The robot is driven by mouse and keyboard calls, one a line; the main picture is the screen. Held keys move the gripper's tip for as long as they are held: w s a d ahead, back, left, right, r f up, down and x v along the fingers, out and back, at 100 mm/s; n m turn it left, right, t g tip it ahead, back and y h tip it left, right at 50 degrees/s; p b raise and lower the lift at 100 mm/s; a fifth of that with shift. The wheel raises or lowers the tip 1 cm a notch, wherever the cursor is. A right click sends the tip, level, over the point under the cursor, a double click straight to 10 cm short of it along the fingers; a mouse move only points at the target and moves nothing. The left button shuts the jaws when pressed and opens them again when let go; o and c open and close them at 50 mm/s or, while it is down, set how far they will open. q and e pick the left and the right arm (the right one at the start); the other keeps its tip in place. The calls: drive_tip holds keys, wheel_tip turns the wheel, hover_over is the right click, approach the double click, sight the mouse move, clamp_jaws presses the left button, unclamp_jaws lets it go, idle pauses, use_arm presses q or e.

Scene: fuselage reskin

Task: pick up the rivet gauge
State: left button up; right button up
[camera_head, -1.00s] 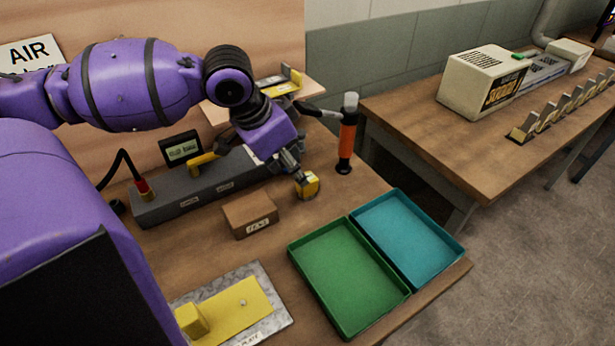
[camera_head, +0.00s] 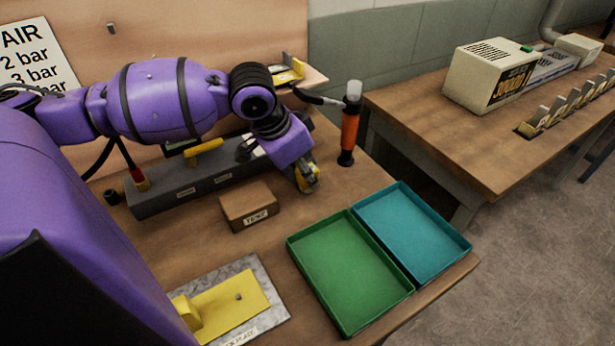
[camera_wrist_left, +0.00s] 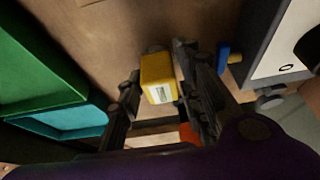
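The small yellow block with a white label, which I take to be the rivet gauge, stands on the workbench in the head view (camera_head: 312,181), partly hidden by my left gripper. It also shows in the wrist view (camera_wrist_left: 158,78). My left gripper (camera_head: 304,180) is low over the bench and reaches down around the block. In the wrist view my left gripper's fingers (camera_wrist_left: 155,75) stand on either side of the block, with a gap visible at least on the left. Contact on the right side cannot be told. My right gripper is not in view.
A cardboard box (camera_head: 248,207) and a grey fixture (camera_head: 205,188) lie left of the gripper. An orange tool (camera_head: 349,132) stands upright close on the right. Green (camera_head: 347,273) and teal (camera_head: 412,235) trays lie in front. A yellow plate (camera_head: 228,306) is at front left.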

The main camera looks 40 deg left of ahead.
use_arm(q)
clamp_jaws()
drive_tip(key=shift+r, duration=0.55)
drive_tip(key=s+d, duration=0.1)
drive_tip(key=d, duration=0.1)
drive_tip(key=s+d, duration=0.1)
drive_tip(key=d, duration=0.1)
drive_tip(key=d+b, duration=0.1)
drive_tip(key=d, duration=0.2)
drive_tip(key=shift+s, duration=0.4)
drive_tip(key=shift+s+d+r, duration=0.1)
drive_tip(key=shift+d+r, duration=0.2)
drive_tip(key=shift+r, duration=0.25)
wheel_tip(320, 180, up, 13)
drive_tip(key=p, duration=0.2)
drive_tip(key=shift+a+f, duration=0.1)
